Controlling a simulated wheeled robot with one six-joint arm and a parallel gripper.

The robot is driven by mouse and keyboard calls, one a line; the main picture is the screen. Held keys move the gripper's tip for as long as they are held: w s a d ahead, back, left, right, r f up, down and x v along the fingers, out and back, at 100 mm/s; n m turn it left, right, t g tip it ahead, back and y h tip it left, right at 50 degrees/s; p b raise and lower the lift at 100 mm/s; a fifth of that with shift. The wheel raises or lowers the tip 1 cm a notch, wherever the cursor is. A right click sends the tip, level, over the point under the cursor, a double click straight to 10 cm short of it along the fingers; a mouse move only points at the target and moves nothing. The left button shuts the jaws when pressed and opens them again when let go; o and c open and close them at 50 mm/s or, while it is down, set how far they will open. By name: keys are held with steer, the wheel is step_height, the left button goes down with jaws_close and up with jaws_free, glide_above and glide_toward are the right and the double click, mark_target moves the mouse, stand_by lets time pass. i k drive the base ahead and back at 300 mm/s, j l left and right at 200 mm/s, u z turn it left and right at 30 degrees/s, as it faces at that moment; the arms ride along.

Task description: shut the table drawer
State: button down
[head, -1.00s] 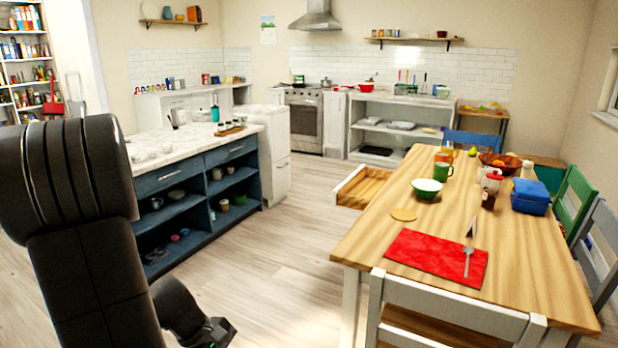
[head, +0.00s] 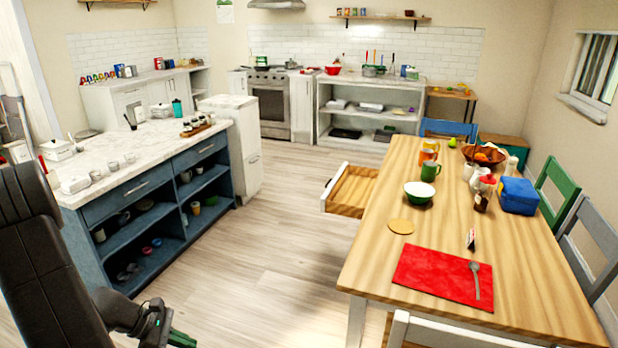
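The table drawer (head: 325,199) is pulled out from the left side of the wooden dining table (head: 376,262). It has a pale front and a wooden inside that looks empty. My gripper (head: 180,338) is low at the bottom left of the head view, well apart from the drawer. It is cut by the bottom edge, and I cannot see whether its fingers are open or shut.
A blue island (head: 130,238) with a pale top stands on the left. Free wooden floor (head: 265,270) lies between it and the table. A green bowl (head: 419,192), a red mat (head: 440,276) and a blue box (head: 517,196) are on the table. Chairs stand around it.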

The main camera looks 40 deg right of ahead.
mark_target(349, 194)
steer(key=i+l+z, duration=0.1)
steer(key=i+z, duration=0.25)
steer(key=i, duration=0.3)
steer(key=i+z, duration=0.35)
steer(key=i, duration=0.3)
steer(key=i+j+z, duration=0.4)
steer(key=i, duration=0.25)
steer(key=i+l, duration=0.65)
steer(key=l, duration=0.15)
steer(key=i+l, duration=0.65)
steer(key=i+l+u, duration=0.1)
steer(key=l, duration=0.55)
